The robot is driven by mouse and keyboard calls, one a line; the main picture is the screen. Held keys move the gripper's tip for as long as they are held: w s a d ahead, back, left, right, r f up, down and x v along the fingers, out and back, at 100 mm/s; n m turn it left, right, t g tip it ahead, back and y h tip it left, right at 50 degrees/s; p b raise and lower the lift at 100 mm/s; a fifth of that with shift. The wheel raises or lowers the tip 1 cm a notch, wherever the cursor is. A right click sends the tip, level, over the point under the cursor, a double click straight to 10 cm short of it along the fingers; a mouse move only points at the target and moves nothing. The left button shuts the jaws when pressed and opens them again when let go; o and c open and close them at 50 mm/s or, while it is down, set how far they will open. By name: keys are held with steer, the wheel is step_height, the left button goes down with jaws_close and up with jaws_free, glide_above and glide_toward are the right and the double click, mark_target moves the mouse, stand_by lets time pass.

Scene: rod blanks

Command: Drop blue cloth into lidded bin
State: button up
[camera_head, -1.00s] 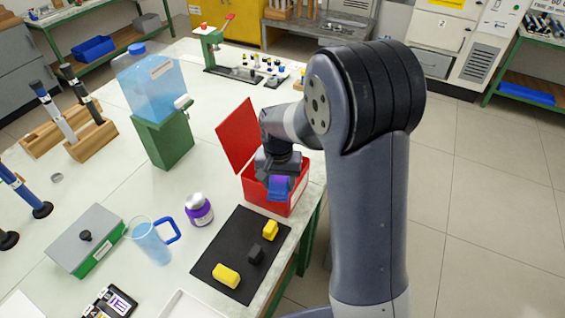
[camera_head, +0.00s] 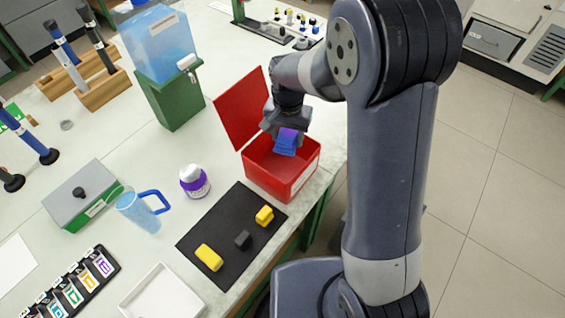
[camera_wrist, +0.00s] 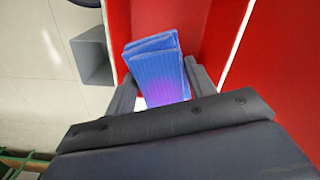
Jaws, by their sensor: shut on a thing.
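The blue cloth (camera_head: 286,143) is folded, with a purple patch, and hangs from my gripper (camera_head: 288,128). In the wrist view the cloth (camera_wrist: 156,65) sits between the two fingers of my gripper (camera_wrist: 163,98), which are shut on it. The red lidded bin (camera_head: 281,172) stands near the table's right edge with its lid (camera_head: 242,108) tilted open to the left. The cloth is over the bin's opening. How far it is above the bin floor is hard to tell. My arm hides part of the bin's back.
A black mat (camera_head: 230,238) with two yellow blocks and a dark block lies in front of the bin. A purple-labelled jar (camera_head: 194,182), a blue-handled jug (camera_head: 138,212) and a green drink-dispenser stand (camera_head: 172,98) are to the left. A white tray (camera_head: 160,293) lies at the front.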

steer(key=shift+f+b, duration=1.05)
steer(key=shift+f, duration=0.9)
steer(key=o, duration=1.1)
steer(key=shift+r, duration=0.1)
step_height(320, 180, up, 11)
steer(key=shift+f+b, duration=0.15)
steer(key=shift+b, duration=0.4)
